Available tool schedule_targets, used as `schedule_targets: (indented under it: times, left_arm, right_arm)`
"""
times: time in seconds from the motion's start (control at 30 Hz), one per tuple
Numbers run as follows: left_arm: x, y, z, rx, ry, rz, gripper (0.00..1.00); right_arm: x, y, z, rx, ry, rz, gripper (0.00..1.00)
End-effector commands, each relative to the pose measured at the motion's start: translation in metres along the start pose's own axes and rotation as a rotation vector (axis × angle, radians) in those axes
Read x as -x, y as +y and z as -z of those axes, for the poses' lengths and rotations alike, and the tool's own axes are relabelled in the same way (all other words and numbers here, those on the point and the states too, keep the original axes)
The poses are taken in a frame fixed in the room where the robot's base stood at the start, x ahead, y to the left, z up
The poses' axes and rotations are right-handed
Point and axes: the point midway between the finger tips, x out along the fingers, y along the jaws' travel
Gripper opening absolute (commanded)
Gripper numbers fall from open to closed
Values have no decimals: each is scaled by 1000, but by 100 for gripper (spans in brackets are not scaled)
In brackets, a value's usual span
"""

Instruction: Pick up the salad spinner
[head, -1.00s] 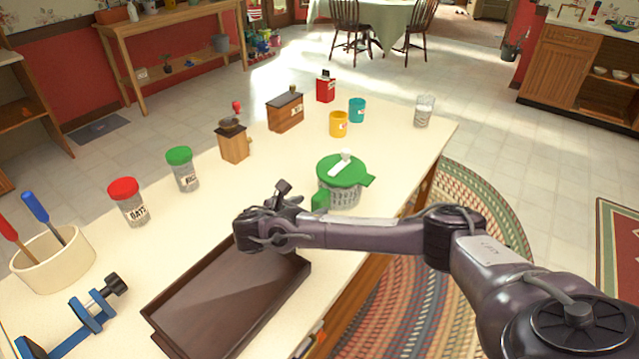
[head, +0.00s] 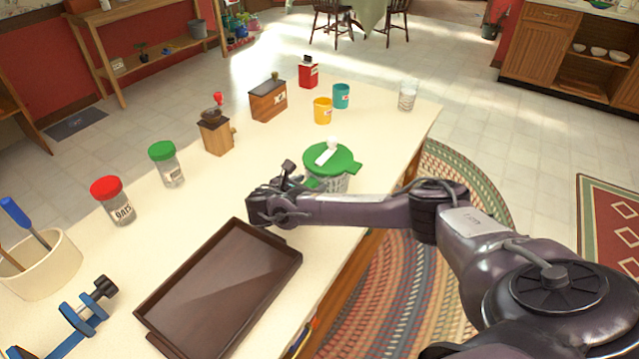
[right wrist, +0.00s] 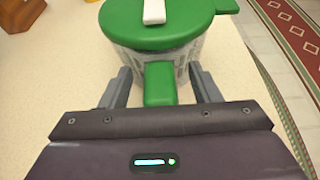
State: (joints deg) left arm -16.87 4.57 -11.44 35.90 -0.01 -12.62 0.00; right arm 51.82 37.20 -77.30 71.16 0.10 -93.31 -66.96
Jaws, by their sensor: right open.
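The salad spinner (head: 331,161) has a green lid with a white crank handle and a clear, patterned bowl. It stands upright on the cream counter, right of the middle, partly hidden by my right gripper (head: 293,174). In the right wrist view the salad spinner (right wrist: 158,30) fills the top middle, and its green side handle (right wrist: 160,84) points toward me. The right gripper (right wrist: 158,88) is open, with one finger on each side of that handle. I cannot tell whether either finger touches it. My left gripper is not in view.
A brown tray (head: 165,312) lies on the counter just in front of the right gripper. A yellow cup (head: 322,111), a teal cup (head: 341,96), a glass (head: 407,96) and a wooden grinder (head: 216,135) stand behind. Jars with red (head: 115,203) and green (head: 166,165) lids stand left.

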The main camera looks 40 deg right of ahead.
Motion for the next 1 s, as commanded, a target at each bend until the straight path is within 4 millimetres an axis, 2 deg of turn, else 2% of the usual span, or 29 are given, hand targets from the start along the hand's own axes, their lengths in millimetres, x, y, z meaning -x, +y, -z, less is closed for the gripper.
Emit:
schedule_targets:
  times: [0.07,0.47,0.77,1.0]
  left_arm:
    - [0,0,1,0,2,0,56]
    - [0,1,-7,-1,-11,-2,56]
    - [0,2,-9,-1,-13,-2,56]
    - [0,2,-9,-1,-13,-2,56]
  right_arm:
    - [0,0,0,0,0,0,52]
    - [0,0,0,0,0,0,0]
    - [1,0,-3,-3,0,1,0]
    - [10,1,-25,-5,-1,0,0]
